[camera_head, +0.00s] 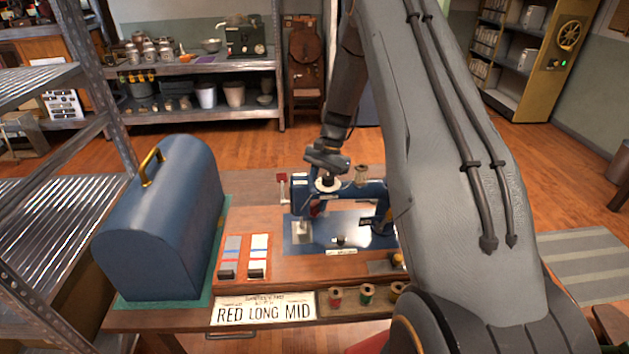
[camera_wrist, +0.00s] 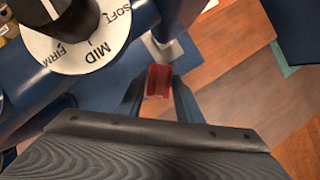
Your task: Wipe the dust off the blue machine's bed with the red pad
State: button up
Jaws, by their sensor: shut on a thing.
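The blue machine (camera_head: 300,190), a sewing machine, stands on the wooden table, with its flat blue bed (camera_head: 325,228) in front. In the wrist view, my gripper (camera_wrist: 158,98) is shut on the red pad (camera_wrist: 158,82), which sits between the two dark fingers. In the head view my wrist is over the machine's left end, and a bit of red shows below the machine's arm; the fingers are mostly hidden there. A white dial (camera_wrist: 82,52) marked SOFT, MID and FIRM is close beside my gripper. I cannot make out dust on the bed, or whether the pad touches it.
A blue domed case (camera_head: 160,220) stands left on a green mat. A card (camera_head: 262,309) reads RED LONG MID. Thread spools (camera_head: 367,293) line the front edge. Two striped pieces (camera_head: 258,256) lie left of the bed. A metal shelf (camera_head: 95,130) is at far left.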

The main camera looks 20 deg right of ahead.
jog(key=shift+s+d+r+p, duration=0.1)
jog(key=shift+d+r+p, duration=0.25)
jog(key=shift+r, duration=0.5)
jog(key=shift+r+p, duration=1.1)
jog(key=shift+r, duration=1)
jog(key=shift+a, duration=0.1)
